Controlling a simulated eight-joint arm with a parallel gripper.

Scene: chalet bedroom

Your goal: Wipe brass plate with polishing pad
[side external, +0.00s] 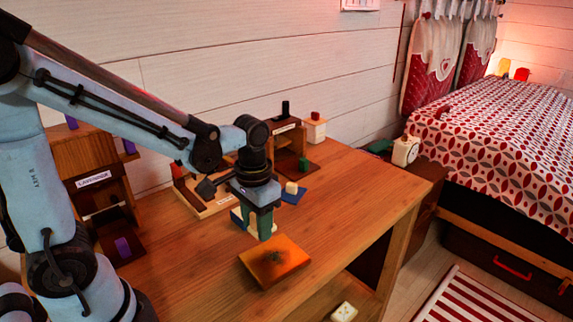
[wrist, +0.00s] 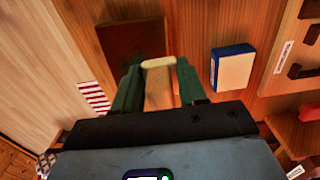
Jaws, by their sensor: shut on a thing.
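The brass plate (side external: 262,271) is an orange square on the wooden table, with a dark smudge near its middle. In the wrist view it appears as a dark brown square (wrist: 125,40) beyond the fingertips. My gripper (side external: 265,232) points down just above the plate's back edge; I cannot tell whether it touches. In the wrist view my gripper (wrist: 158,68) is shut on a small cream-and-tan piece (wrist: 158,63), apparently the polishing pad.
A white block with blue sides (wrist: 233,70) lies close beside the gripper. A blue mat with a cream cube (side external: 291,188) and a wooden stand (side external: 288,148) are behind. A labelled wooden rack (side external: 88,165) stands left. The table's front right is clear (side external: 350,200).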

